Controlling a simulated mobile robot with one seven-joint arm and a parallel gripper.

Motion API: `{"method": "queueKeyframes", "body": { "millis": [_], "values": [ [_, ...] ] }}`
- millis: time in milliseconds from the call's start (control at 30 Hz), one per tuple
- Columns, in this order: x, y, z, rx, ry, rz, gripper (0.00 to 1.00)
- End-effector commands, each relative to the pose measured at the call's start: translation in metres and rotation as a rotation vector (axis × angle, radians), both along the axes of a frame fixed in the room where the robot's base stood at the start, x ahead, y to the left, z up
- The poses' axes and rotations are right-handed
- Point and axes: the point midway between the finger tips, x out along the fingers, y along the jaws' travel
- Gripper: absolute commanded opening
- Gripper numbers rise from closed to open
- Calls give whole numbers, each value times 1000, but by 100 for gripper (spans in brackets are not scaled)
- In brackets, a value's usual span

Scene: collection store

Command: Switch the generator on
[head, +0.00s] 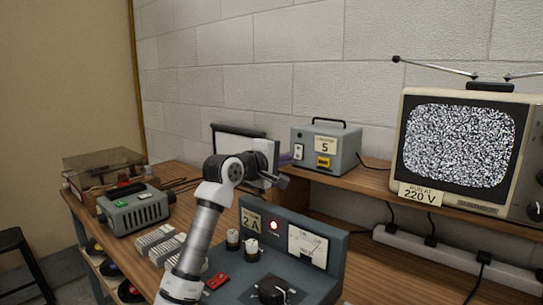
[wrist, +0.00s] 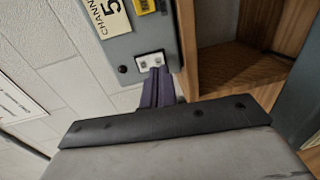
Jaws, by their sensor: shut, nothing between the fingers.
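A grey box with a black carry handle (head: 338,155) stands on the raised wooden shelf against the wall. It bears a "5" label and a yellow sticker; in the wrist view the label reads "CHANN… 5". I take this box to be the generator. On its face is a white switch plate (wrist: 149,59), seen also in the head view (head: 298,152). My gripper (wrist: 156,72) is shut and empty, its purple fingertips right at the lower edge of the plate. I cannot tell whether they touch it.
A television (head: 460,145) showing static stands right on the shelf. Below, a blue-grey panel (head: 325,285) has a lit red lamp, a meter and a black knob. Cables run along the shelf.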

Motion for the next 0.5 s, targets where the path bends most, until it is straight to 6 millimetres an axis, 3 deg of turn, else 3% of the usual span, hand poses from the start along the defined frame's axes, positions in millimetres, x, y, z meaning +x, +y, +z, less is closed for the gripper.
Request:
{"method": "queueKeyframes", "body": {
  "millis": [200, 500],
  "values": [
    [19, -13, -2, -2, 1, 0, 0],
    [22, -15, -4, 0, 0, 1, 0]
  ]
}}
